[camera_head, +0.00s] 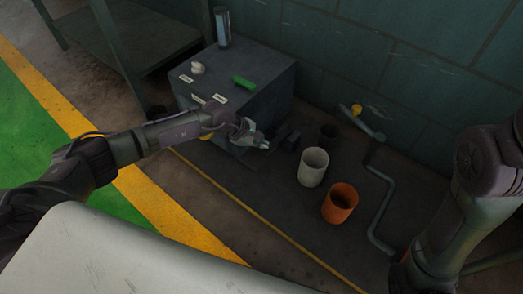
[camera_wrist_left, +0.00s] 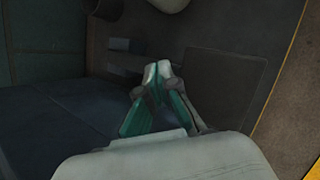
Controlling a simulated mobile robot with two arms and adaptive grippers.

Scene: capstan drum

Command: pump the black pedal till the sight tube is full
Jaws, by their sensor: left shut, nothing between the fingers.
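The sight tube (camera_head: 222,27) appears to be the upright grey cylinder at the back of the grey cabinet's top; its fill level cannot be read. A small black block (camera_head: 291,141), apparently the pedal, sits low beside the cabinet's right front. It seems to show as a dark block in the left wrist view (camera_wrist_left: 120,44). My left gripper (camera_head: 264,143) is shut and empty, just left of this block in the head view. In the left wrist view its fingertips (camera_wrist_left: 157,69) meet over a dark floor area; contact with the pedal cannot be told. My right gripper is out of view.
The grey cabinet (camera_head: 268,99) carries a white knob (camera_head: 197,68), a green handle (camera_head: 243,82) and labels. White (camera_head: 312,168), orange (camera_head: 339,203) and dark (camera_head: 328,134) cups stand to the right. Floor in front is clear.

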